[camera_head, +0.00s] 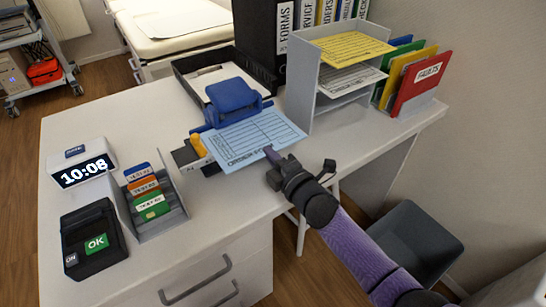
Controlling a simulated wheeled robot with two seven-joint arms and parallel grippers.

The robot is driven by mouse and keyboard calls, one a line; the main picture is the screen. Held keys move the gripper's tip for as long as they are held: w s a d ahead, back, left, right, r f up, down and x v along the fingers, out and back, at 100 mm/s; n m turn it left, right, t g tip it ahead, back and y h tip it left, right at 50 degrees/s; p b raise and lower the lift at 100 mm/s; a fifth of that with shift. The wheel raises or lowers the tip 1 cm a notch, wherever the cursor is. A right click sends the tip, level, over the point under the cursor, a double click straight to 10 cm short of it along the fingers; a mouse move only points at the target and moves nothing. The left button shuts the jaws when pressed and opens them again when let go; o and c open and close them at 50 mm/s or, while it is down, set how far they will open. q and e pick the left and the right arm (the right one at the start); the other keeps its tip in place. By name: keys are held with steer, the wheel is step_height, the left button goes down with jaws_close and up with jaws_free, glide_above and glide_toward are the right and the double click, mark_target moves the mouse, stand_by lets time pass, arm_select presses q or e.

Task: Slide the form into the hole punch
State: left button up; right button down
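The form (255,138) is a light blue printed sheet, lying tilted across the desk in front of the hole punch. The blue hole punch (233,96) stands behind it, with its raised handle at the back. The form's far edge meets the front of the punch; I cannot tell how deep it sits in the slot. My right gripper (271,154) comes from the lower right and is shut on the form's near edge. The fingertips are small and partly merge with the sheet. My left gripper is not in view.
A small item with an orange knob (197,144) sits at the form's left edge. A black tray (184,77) is behind the punch, and a grey paper rack (301,84) stands to the right. A card holder (166,221), clock (80,164) and card terminal (92,241) are left.

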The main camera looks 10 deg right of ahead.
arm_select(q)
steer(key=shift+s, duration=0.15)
arm_select(e)
steer(key=shift+w+a, duration=0.1)
steer(key=shift+w, duration=0.05)
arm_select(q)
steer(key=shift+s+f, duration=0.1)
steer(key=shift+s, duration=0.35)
arm_select(e)
steer(key=shift+w, duration=0.15)
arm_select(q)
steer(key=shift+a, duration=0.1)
arm_select(e)
steer(key=shift+a, duration=0.1)
arm_select(q)
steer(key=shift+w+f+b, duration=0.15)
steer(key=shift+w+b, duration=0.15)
steer(key=shift+b, duration=0.05)
arm_select(e)
steer(key=shift+w+a, duration=0.1)
steer(key=shift+w, duration=0.1)
steer(key=c, duration=0.8)
jaws_free()
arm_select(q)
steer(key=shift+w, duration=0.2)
arm_select(e)
steer(key=shift+o, duration=0.2)
steer(key=shift+s, duration=0.1)
